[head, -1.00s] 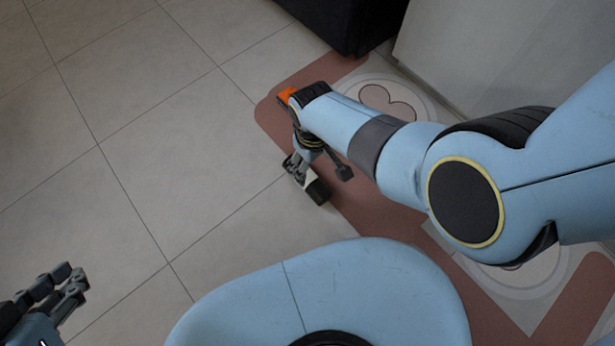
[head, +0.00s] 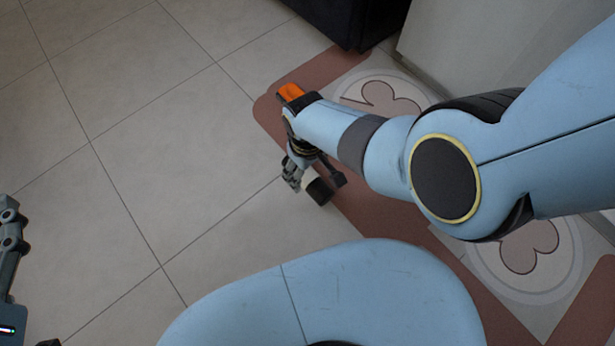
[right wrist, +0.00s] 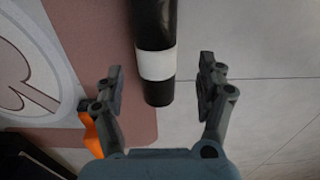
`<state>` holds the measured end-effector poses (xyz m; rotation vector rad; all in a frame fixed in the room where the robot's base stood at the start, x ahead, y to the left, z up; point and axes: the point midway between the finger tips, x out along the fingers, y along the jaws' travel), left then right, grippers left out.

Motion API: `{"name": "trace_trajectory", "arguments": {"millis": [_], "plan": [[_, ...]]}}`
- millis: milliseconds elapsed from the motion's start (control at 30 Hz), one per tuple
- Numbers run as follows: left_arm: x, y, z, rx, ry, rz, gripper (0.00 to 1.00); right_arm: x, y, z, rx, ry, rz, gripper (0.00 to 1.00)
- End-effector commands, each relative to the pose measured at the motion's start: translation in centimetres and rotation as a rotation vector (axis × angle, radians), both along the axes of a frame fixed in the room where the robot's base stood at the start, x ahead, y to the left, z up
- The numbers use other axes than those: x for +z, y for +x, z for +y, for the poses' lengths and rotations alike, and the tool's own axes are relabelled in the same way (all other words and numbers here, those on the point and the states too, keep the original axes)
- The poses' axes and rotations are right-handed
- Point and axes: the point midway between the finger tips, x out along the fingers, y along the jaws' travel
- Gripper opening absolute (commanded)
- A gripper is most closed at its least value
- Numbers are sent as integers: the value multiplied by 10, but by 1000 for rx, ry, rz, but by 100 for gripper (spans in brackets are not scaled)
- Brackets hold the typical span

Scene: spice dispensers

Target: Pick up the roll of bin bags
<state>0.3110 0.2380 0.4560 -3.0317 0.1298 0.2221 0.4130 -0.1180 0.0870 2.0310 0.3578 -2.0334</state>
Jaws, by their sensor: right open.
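The roll of bin bags is a black cylinder (right wrist: 154,22) with a white band in the right wrist view. In the head view its dark end (head: 320,191) shows on the floor by the mat's edge, partly hidden by my right gripper (head: 308,177). In the right wrist view my right gripper (right wrist: 160,80) is open. The near end of the roll appears between its two fingers, with a gap on each side. My left gripper (head: 10,235) is cut off at the left edge of the head view. I cannot tell its opening.
A reddish-brown mat (head: 362,197) with pale rings and rounded shapes lies under my right arm. A dark piece of furniture (head: 352,20) and a pale panel (head: 470,45) stand at the back. The tiled floor (head: 150,120) to the left is clear.

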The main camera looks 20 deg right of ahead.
Motion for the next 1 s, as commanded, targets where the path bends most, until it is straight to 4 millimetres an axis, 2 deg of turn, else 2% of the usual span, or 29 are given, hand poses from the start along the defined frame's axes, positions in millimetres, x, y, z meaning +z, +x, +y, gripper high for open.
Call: {"name": "trace_trajectory", "arguments": {"millis": [400, 700, 1000], "plan": [[18, 10, -2, -10, 0, -87, 0, -5, 1, 0, 0, 0, 0, 73], [82, 36, -9, -43, 1, -361, 0, -17, 2, -1, 0, 0, 1, 73], [154, 41, -18, -83, 1, -672, 0, -29, 5, -2, 0, -1, 2, 73]]}}
